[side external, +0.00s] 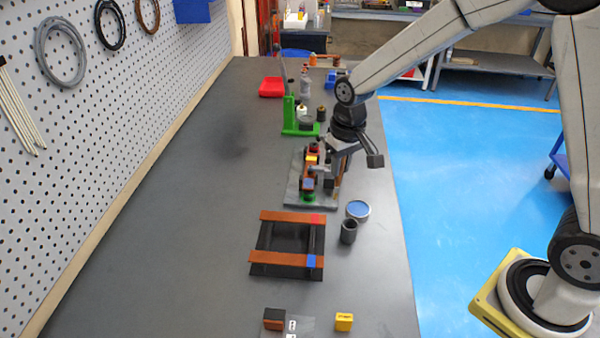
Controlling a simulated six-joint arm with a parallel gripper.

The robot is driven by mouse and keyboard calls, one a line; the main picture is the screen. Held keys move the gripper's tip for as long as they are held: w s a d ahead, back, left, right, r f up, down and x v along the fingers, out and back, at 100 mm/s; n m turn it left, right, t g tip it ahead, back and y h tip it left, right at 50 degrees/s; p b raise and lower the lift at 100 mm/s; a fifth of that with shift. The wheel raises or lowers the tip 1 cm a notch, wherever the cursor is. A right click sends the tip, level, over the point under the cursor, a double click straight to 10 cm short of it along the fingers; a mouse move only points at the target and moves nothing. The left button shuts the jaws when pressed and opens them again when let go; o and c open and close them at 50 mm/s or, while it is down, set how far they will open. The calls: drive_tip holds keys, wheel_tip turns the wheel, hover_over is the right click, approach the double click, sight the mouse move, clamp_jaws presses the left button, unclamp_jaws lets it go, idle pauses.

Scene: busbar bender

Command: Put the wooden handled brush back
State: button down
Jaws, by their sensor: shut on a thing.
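My gripper (338,160) is over the right side of a grey bending fixture (295,192), pointing down. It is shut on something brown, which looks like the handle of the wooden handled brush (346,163). The gripper and the small picture hide most of the brush, and I cannot see its bristles. I cannot tell whether the brush touches the fixture. The fixture carries small red, yellow, blue and green parts.
A green lever tool (290,118) stands behind the fixture, with a red tray (272,87) beyond. In front are a dark rack with brown bars (285,259), a blue-topped tin (357,210), a dark cup (348,232) and a yellow block (344,321). The table's left side is clear.

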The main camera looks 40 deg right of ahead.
drive_tip(key=shift+m+g, duration=0.3)
drive_tip(key=shift+g, duration=0.1)
drive_tip(key=s, duration=0.5)
drive_tip(key=shift+a+f, duration=0.1)
drive_tip(key=shift+f, duration=0.25)
drive_tip(key=shift+f, duration=0.1)
wheel_tip(320, 180, down, 8)
idle(0.4)
drive_tip(key=c, duration=0.6)
unclamp_jaws()
drive_tip(key=shift+o, duration=0.2)
drive_tip(key=shift+w, duration=0.1)
wheel_tip(320, 180, up, 12)
idle(0.6)
